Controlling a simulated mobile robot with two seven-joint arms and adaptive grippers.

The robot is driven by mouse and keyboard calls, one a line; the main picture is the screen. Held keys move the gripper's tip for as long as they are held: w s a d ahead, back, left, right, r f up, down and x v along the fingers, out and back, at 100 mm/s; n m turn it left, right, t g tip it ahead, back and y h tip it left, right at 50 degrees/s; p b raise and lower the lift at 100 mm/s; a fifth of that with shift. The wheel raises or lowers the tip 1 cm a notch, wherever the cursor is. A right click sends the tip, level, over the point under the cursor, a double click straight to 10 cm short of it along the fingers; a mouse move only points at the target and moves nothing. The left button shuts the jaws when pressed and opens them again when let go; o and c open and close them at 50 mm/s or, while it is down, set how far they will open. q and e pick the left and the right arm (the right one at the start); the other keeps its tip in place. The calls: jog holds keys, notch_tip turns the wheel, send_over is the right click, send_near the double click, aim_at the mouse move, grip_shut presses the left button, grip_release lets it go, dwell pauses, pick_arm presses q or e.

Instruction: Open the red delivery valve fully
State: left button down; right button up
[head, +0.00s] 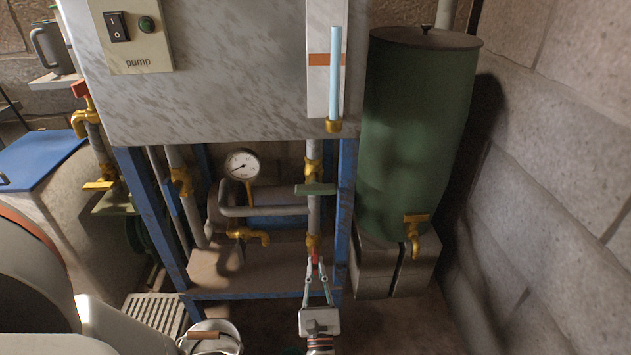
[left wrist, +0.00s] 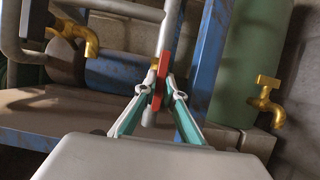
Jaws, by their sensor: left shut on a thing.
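In the head view only a small red part (head: 316,260) shows between the fingertips. My left gripper (head: 316,268) is shut on this red handle. In the left wrist view its two teal-and-white fingers (left wrist: 158,93) press on the lever from both sides. The lever looks nearly in line with the pipe there; its exact angle is hard to tell. My right gripper is not in view.
A green-handled valve (head: 315,190) sits higher on the same pipe. A pressure gauge (head: 242,165) and a brass tap (head: 250,237) are to the left. Blue frame posts (head: 345,195) flank the pipe. A green tank (head: 412,130) stands at right, a metal bucket (head: 226,338) below left.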

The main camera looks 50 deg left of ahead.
pick_arm(q)
jog(key=shift+n, duration=0.4)
jog(key=c, duration=2.1)
grip_release()
jog(key=shift+c, duration=0.2)
jog(key=shift+r, duration=0.15)
notch_tip(320, 180, up, 10)
